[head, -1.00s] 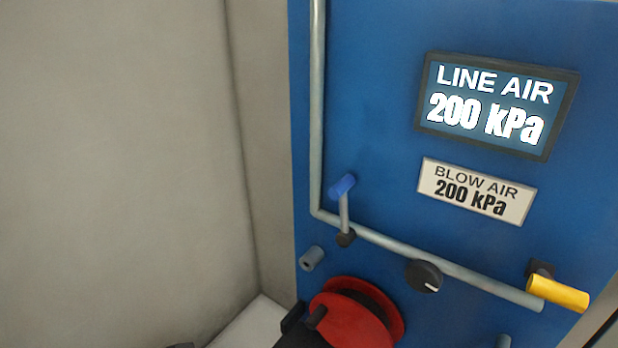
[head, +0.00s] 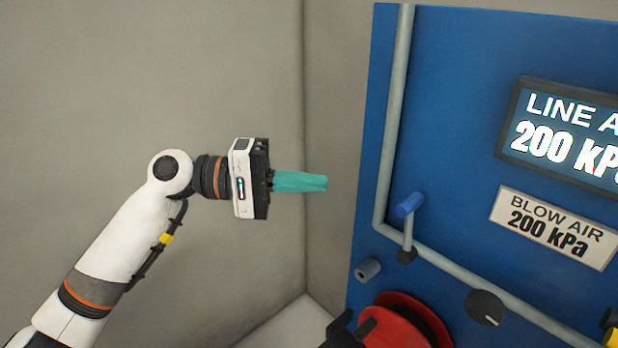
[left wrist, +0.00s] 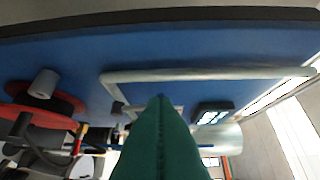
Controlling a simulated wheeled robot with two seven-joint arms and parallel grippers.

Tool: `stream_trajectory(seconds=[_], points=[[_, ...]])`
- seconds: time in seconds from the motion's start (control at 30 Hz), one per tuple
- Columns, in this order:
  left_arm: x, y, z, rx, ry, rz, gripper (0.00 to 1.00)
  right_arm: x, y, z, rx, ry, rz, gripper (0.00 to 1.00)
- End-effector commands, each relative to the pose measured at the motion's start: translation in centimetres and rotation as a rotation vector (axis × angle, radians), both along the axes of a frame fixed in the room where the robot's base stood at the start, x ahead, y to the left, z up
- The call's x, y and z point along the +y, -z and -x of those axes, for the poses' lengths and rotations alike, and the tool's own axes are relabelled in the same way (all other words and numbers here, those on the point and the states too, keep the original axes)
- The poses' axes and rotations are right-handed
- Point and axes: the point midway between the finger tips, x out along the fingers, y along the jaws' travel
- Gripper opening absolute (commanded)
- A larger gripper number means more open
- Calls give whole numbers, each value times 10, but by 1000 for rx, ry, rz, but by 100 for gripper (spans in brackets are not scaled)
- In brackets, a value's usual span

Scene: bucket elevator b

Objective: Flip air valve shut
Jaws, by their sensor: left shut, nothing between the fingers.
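The air valve is a lever with a blue grip (head: 409,205) on a thin grey stem, standing upright from a dark pivot on the grey pipe of the blue panel. My left gripper (head: 326,183) has teal fingers, shut and empty, pointing right. In the head view it is to the left of the valve lever and a little higher, apart from it. In the left wrist view the shut teal fingers (left wrist: 161,100) cover part of the panel and hide most of the lever. My right gripper is not in view.
The blue panel (head: 450,110) carries a line air display (head: 565,135), a blow air label (head: 553,228), a black knob (head: 485,307) and a grey stub (head: 367,269). A red round part (head: 410,320) sits below. A yellow handle (head: 612,337) is cut off at right. Grey walls stand at left.

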Motion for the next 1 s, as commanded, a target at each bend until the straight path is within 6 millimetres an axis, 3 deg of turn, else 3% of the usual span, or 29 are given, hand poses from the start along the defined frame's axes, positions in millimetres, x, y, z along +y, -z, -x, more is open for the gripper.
stream_trajectory(seconds=[0.1, 0.33, 0.6, 1.0], points=[[-28, -4, 5, -1, 5, 0, 0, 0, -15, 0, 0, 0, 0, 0], [-72, -2, 13, -1, 3, -2, 0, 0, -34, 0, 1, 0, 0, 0], [-89, 3, 37, -2, 0, -1, 0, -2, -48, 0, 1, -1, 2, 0], [-91, 5, 40, -2, -1, -2, 0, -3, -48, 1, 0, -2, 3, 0]])
